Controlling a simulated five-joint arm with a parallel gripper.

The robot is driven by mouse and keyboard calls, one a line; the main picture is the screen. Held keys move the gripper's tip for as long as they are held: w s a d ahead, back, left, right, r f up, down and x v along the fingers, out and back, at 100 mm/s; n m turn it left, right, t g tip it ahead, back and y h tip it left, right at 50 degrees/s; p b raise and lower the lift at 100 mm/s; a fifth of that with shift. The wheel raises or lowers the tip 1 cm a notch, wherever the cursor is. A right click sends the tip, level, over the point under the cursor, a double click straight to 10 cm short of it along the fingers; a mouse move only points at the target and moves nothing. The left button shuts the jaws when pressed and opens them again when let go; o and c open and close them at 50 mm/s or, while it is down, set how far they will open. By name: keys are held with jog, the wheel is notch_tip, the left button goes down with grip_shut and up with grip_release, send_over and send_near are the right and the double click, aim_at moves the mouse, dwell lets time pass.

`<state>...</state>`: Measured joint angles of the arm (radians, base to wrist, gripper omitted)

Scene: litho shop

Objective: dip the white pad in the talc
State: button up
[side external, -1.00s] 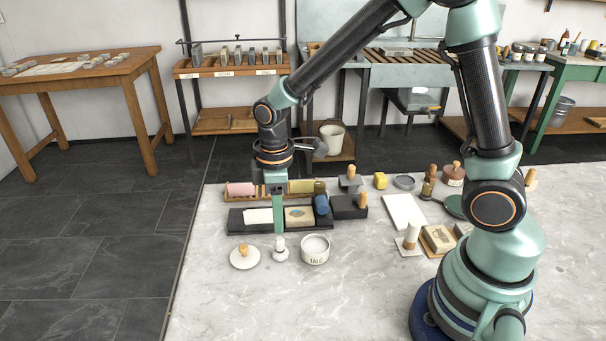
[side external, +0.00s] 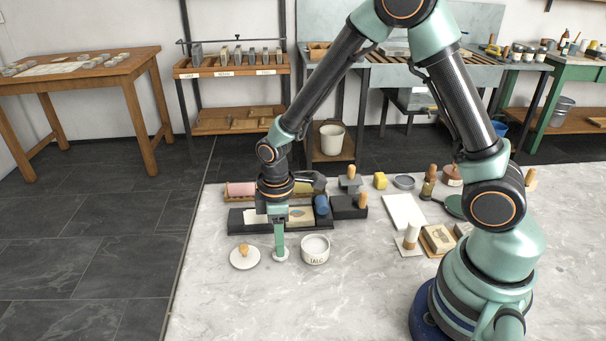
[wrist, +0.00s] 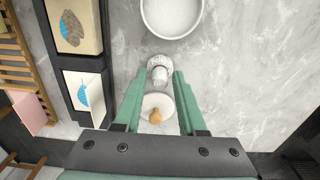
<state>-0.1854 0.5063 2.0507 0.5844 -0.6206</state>
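The white pad (side external: 281,257), a small knobbed piece with a round base, stands on the marble top, mostly hidden behind my finger in the side view. In the wrist view the pad (wrist: 160,66) lies between my fingertips. My gripper (wrist: 160,78) points down over it, with its fingers open on either side and a small gap showing. My gripper (side external: 280,247) is low in the side view. The talc bowl (side external: 315,251), white and labelled TALC, stands open just right of the pad; it also shows at the top of the wrist view (wrist: 172,34).
A white disc with a wooden knob (side external: 244,257) lies left of the pad. A dark tray (side external: 235,222) with cards and blocks is behind. A white slab (side external: 404,212) lies to the right. The front of the marble is clear.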

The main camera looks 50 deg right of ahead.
grip_shut()
jog(key=shift+r, duration=2.55)
